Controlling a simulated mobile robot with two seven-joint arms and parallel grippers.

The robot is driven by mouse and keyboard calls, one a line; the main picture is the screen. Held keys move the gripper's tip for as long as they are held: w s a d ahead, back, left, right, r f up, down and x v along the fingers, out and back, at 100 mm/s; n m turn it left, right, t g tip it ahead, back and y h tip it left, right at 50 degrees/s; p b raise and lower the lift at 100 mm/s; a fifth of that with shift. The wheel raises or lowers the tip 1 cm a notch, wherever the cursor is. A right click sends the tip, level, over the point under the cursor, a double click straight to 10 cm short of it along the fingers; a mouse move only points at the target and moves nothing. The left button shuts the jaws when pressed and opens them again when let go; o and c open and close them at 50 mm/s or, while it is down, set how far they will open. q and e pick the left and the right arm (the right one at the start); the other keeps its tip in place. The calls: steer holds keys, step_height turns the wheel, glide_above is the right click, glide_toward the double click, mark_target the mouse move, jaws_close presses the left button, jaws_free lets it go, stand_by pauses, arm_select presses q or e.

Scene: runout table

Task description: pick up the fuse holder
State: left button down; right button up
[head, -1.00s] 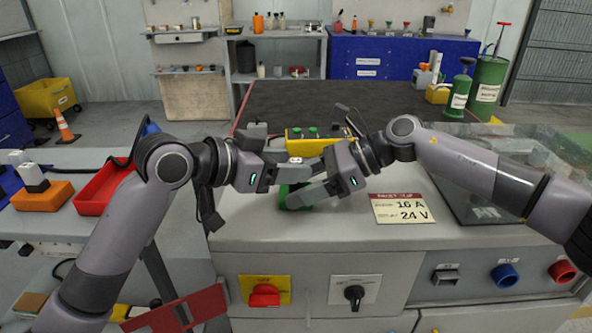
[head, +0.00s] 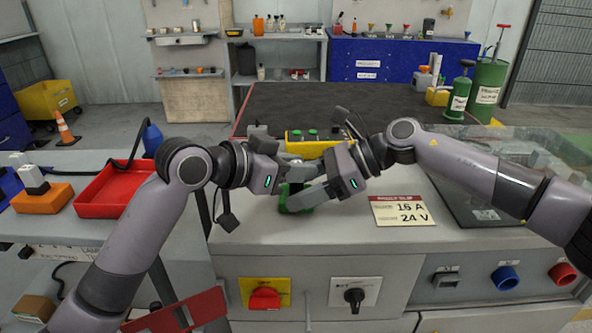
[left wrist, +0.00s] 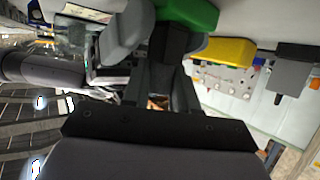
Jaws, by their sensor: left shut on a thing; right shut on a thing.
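The fuse holder (head: 285,193) shows as a green body low between my two grippers, close above or on the grey bench top; I cannot tell which. In the left wrist view it is a green block (left wrist: 190,14) with a dark part below it, between my left fingers (left wrist: 168,75). My left gripper (head: 296,172) is shut on it from the left. My right gripper (head: 300,200) reaches in from the right, shut on it, its grey fingers lying across the green. The fingers hide much of the holder.
A yellow box with green buttons (head: 305,147) stands just behind the grippers. A rating sign (head: 402,211) lies at the right on the bench top (head: 330,235). A red tray (head: 100,197) is on the left. The dark mat (head: 300,103) behind is largely clear.

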arm_select(q)
step_height(320, 180, up, 10)
stand_by(0.5)
arm_select(e)
steer(key=o, duration=0.9)
steer(key=shift+c, duration=0.2)
